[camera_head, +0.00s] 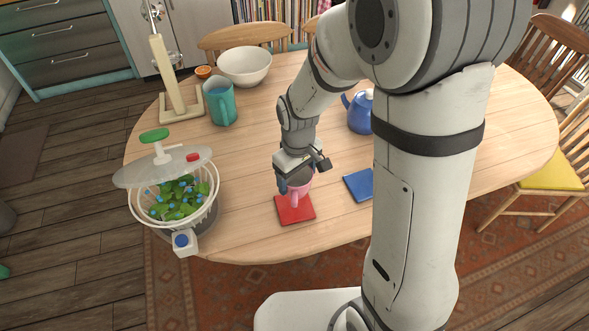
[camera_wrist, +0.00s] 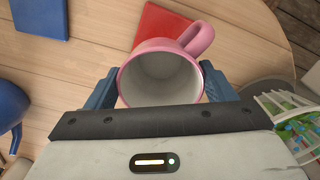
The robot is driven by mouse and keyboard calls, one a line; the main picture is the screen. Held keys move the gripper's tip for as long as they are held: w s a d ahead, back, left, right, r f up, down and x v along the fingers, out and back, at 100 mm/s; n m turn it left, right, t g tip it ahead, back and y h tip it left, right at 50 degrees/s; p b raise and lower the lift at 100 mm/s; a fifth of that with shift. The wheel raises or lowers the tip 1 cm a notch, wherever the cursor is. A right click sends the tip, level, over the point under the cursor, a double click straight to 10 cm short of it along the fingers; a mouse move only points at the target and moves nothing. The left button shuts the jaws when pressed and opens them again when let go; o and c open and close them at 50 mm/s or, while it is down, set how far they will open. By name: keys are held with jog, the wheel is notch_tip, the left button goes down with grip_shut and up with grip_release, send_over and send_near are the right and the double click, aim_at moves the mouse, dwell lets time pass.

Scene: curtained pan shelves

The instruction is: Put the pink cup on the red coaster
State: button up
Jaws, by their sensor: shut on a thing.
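The pink cup (camera_head: 299,188) is between the fingers of my gripper (camera_head: 298,183), which is shut on it. In the wrist view my blue fingers (camera_wrist: 162,88) press the cup's sides. The wrist view looks into the empty cup (camera_wrist: 160,75), its handle pointing up and right. The red coaster (camera_head: 295,210) lies on the table under and just in front of the cup in the head view. The red coaster (camera_wrist: 165,22) shows partly behind the cup in the wrist view. I cannot tell whether the cup touches it.
A blue coaster (camera_head: 359,185) lies to the right and a blue teapot (camera_head: 359,112) stands behind it. A salad spinner (camera_head: 178,200) with leaves stands at the left.

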aim_at(296, 190)
jog(key=shift+a, duration=0.1)
jog(key=shift+s+a, duration=0.1)
jog(key=shift+s, duration=0.05)
jog(key=shift+s+f+b, duration=0.1)
jog(key=shift+f+b, duration=0.4)
notch_tip(296, 190, down, 4)
jog(key=b, duration=0.3)
jog(key=shift+f+b, duration=0.7)
jog(key=shift+f, duration=0.05)
jog(key=shift+f, duration=0.25)
